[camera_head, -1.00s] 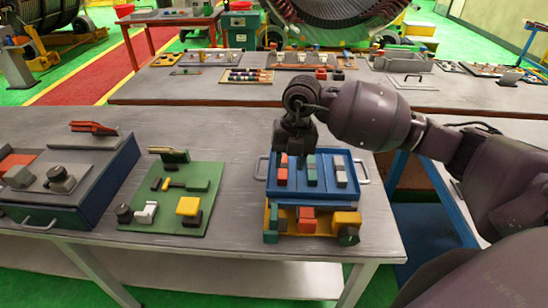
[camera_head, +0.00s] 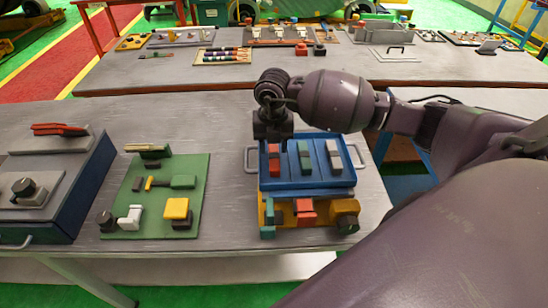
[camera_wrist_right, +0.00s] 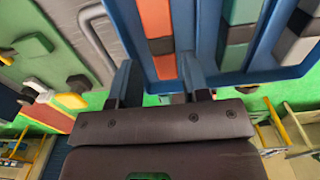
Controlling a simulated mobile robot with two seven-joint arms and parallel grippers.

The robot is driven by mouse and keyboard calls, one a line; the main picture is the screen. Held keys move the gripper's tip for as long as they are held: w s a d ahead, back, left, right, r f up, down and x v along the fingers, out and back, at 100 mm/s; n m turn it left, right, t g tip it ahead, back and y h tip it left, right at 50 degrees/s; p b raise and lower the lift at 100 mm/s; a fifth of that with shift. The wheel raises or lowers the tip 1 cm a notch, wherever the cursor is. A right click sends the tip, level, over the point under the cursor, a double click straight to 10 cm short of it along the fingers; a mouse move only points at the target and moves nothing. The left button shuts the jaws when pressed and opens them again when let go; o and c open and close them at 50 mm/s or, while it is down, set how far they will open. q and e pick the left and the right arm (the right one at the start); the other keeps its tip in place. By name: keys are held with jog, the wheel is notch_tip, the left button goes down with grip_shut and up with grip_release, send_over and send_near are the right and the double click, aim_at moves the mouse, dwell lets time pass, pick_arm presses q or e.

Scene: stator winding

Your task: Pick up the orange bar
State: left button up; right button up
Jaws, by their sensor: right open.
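The orange bar (camera_head: 274,160) lies in the left slot of the blue tray (camera_head: 310,185), with a dark section in its middle. In the right wrist view the orange bar (camera_wrist_right: 156,25) runs up the picture, ahead of and between the fingers. My right gripper (camera_head: 272,138) is over the far end of the bar in the head view. In the wrist view the right gripper (camera_wrist_right: 157,78) is open, with one finger on each side of the bar's line and nothing held. Its fingertips are partly hidden in the head view. My left gripper is not in view.
Two more slots beside the bar hold a green-grey bar (camera_head: 304,155) and a grey bar (camera_head: 334,156). The tray has metal side handles and sits above a yellow fixture (camera_head: 345,208). A green board (camera_head: 150,200) with blocks lies to the left, with bare table between.

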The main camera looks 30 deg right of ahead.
aim_at(274, 155)
jog(key=shift+w+d+f+p, duration=0.1)
jog(key=shift+f+p, duration=0.1)
jog(key=shift+f, duration=0.95)
jog(key=shift+d+f+p, duration=0.1)
jog(key=shift+f+p, duration=0.05)
jog(key=shift+f, duration=1)
jog(key=shift+c, duration=0.4)
jog(key=c, duration=0.7)
jog(key=shift+r, duration=0.1)
